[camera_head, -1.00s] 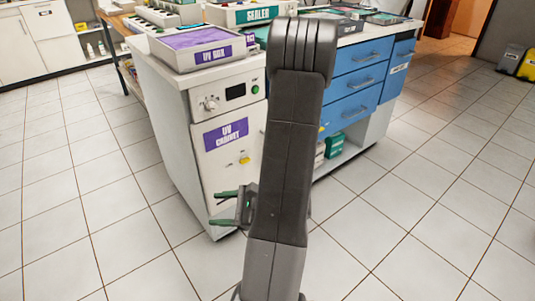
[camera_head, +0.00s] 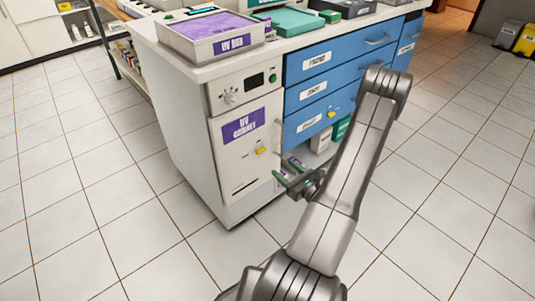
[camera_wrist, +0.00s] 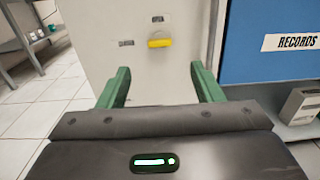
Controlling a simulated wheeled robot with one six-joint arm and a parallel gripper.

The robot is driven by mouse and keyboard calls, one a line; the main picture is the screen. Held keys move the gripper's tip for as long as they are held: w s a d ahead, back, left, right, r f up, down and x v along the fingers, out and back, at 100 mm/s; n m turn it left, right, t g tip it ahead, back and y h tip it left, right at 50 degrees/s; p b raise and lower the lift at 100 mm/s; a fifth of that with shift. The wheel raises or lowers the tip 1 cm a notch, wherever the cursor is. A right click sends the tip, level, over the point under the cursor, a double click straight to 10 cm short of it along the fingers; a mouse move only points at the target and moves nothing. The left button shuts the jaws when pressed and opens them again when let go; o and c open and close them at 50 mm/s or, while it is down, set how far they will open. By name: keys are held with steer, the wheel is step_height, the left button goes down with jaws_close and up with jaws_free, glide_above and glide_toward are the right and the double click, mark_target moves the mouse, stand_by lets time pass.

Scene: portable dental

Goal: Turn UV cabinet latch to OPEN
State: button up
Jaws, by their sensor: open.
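The UV cabinet (camera_head: 248,165) is a white unit with a purple "UV CABINET" label on its door. Its yellow latch (camera_head: 261,150) sits on the lower door; in the wrist view the latch (camera_wrist: 160,42) is a yellow bar lying about level, with small dark labels above it and to its left. My gripper (camera_head: 281,174) is open, with green fingers, low in front of the cabinet's right side. In the wrist view my gripper (camera_wrist: 161,84) has its fingers apart and empty, with the latch beyond and above the gap between them. The latch labels are too small to read.
Blue drawers (camera_head: 330,85) adjoin the cabinet on the right, above an open shelf with boxes (camera_head: 320,138). A purple-topped UV box (camera_head: 212,32) stands on the counter. A blue "RECORDS" drawer (camera_wrist: 270,60) is right in the wrist view. The tiled floor in front is clear.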

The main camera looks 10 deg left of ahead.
mark_target(263, 151)
steer(key=b+x, duration=0.1)
steer(key=x, duration=1)
steer(key=shift+b, duration=0.3)
steer(key=c, duration=1)
